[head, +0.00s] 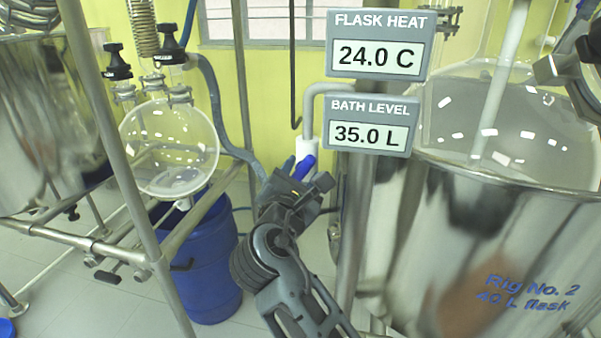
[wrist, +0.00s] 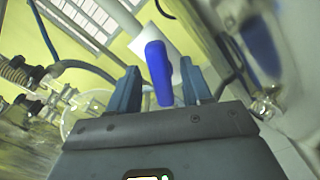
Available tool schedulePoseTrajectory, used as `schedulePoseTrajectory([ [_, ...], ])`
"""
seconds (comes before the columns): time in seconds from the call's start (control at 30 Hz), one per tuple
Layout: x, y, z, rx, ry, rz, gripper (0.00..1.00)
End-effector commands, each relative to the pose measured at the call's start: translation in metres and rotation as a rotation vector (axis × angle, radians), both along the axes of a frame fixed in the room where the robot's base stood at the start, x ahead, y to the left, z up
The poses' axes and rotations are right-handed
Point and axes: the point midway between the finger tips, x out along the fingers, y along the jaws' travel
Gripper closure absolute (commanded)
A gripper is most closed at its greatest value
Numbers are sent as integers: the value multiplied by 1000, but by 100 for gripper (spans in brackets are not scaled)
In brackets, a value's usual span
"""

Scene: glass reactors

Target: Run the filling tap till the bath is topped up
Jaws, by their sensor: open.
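The filling tap is a white body (head: 306,149) on a grey bent pipe, with a blue lever handle (head: 303,167). In the wrist view the blue handle (wrist: 159,72) stands between the two fingers of my gripper (wrist: 157,90), with gaps on both sides. My gripper (head: 294,183) is open at the handle in the head view. The bath (head: 400,250) is a shiny steel vessel at the right, marked Rig No. 2, 40 L flask. The bath level display (head: 369,136) reads 35.0 L. The water surface in the bath is hidden.
The flask heat display (head: 378,56) reads 24.0 C. A glass flask (head: 500,110) sits in the bath. At the left are steel frame posts (head: 110,150), a round glass receiver (head: 168,148) and a blue drum (head: 207,265). A grey hose (head: 215,105) runs behind my gripper.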

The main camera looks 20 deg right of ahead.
Motion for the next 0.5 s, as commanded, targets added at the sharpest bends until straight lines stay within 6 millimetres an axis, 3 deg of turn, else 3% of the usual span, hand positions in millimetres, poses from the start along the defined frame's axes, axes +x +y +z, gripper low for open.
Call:
schedulePoseTrajectory([
  [0.3,3,-2,-1,0,1,1,51],
  [0.5,3,-2,-1,0,1,1,69],
])
